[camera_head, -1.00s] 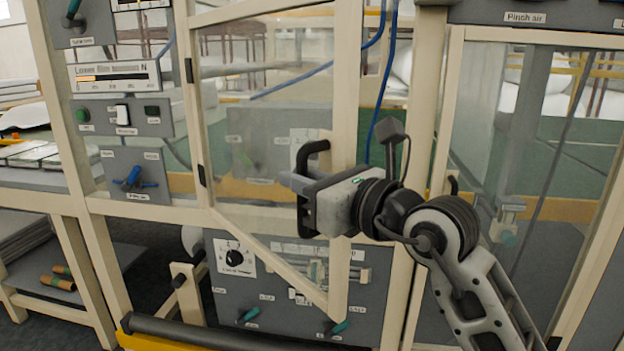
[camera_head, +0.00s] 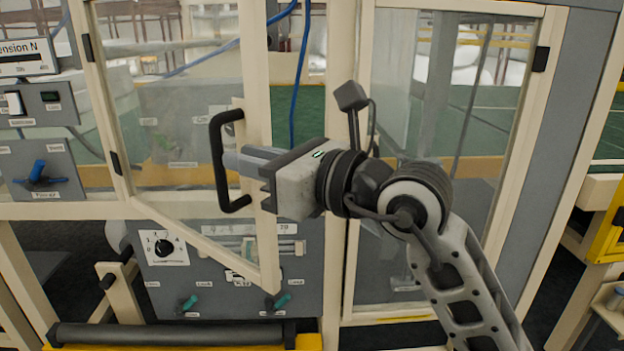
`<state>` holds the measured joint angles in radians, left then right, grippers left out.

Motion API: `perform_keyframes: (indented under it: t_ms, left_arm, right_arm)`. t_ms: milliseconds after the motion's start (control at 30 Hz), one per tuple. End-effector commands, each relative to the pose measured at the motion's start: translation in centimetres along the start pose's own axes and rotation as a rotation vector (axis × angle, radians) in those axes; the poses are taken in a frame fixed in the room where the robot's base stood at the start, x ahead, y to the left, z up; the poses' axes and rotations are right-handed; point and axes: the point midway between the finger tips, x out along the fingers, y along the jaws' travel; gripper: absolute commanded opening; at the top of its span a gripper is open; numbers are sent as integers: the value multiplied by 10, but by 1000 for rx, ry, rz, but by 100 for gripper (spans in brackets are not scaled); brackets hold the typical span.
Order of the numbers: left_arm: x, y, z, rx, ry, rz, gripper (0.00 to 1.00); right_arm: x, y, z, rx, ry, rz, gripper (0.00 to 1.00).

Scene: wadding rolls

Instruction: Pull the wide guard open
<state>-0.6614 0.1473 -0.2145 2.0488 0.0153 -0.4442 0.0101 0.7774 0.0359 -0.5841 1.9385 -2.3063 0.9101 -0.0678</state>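The guard, a clear panel in a cream frame (camera_head: 256,60), is hinged on its left side and stands partly open, its free edge swung out toward me. Its black bar handle (camera_head: 216,165) is on that free edge. My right gripper (camera_head: 240,160) comes in from the right at handle height. Its grey fingers reach across the frame edge, with their tips at the handle's loop. I cannot see whether they touch or grip the bar, and the gap between the fingers is hidden. My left gripper is not in view.
A second clear guard (camera_head: 450,130) on the right looks shut, behind my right arm. Left are a panel with a blue lever (camera_head: 38,175) and a dial (camera_head: 163,247). Blue cables hang behind the open guard.

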Motion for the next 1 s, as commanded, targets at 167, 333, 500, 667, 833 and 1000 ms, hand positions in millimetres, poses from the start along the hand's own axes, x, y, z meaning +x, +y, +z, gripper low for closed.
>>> perform_keyframes:
  t_ms: [167,333,500,667,833,1000]
  left_arm:
    - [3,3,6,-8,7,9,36]
    - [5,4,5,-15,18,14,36]
    - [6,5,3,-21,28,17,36]
    - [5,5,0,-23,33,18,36]
    - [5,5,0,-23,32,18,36]
    - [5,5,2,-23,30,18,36]
  right_arm:
    - [-46,-1,-3,-3,0,-3,19]
    - [-78,0,-2,-2,0,-2,19]
    - [-94,0,-1,-1,0,-1,19]
    - [-99,0,0,0,-1,1,19]
    - [-99,0,0,1,-1,1,19]
    - [-98,6,-6,71,-24,43,0]
